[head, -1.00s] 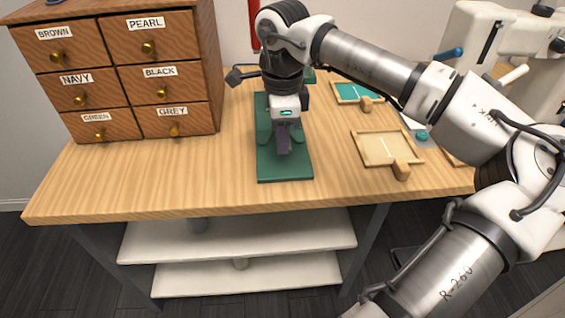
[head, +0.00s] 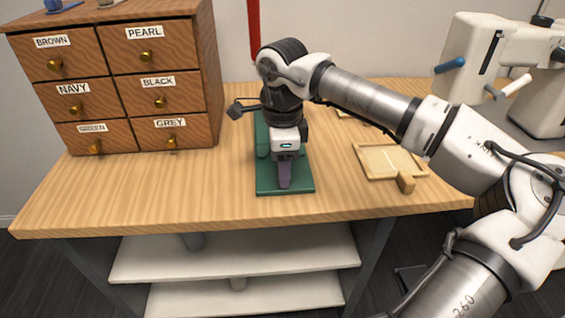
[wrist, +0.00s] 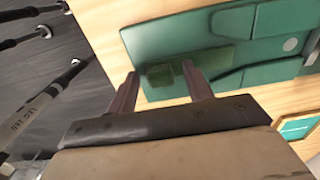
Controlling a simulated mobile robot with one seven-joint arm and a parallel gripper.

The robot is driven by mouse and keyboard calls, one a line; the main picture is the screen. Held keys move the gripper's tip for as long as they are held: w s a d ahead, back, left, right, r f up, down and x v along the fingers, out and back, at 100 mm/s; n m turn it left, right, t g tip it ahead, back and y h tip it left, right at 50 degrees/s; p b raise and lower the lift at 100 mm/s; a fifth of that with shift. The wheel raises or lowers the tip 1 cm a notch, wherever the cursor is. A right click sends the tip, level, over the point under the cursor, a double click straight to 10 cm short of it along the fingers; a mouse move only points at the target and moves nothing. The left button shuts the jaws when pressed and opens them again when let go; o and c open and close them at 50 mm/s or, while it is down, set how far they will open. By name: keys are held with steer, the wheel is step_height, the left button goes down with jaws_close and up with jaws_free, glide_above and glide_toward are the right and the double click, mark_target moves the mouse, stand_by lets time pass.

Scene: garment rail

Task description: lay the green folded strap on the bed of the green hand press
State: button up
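The green hand press (head: 262,186) stands on the wooden table; its flat base shows on both sides of my gripper. My gripper (head: 284,184) points down over the press's front part. In the wrist view my gripper (wrist: 160,70) has its fingers apart, with gaps beside the green piece. The head view hides the strap.
A wooden drawer cabinet (head: 120,85) with colour labels stands left. A shallow wooden tray (head: 390,162) with a block handle lies right of the press. A white machine (head: 500,50) stands at the back right. The table left of the press is clear.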

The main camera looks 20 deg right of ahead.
step_height(320, 180, up, 12)
steer(key=p, duration=0.1)
steer(key=shift+r, duration=0.2)
stand_by(0.4)
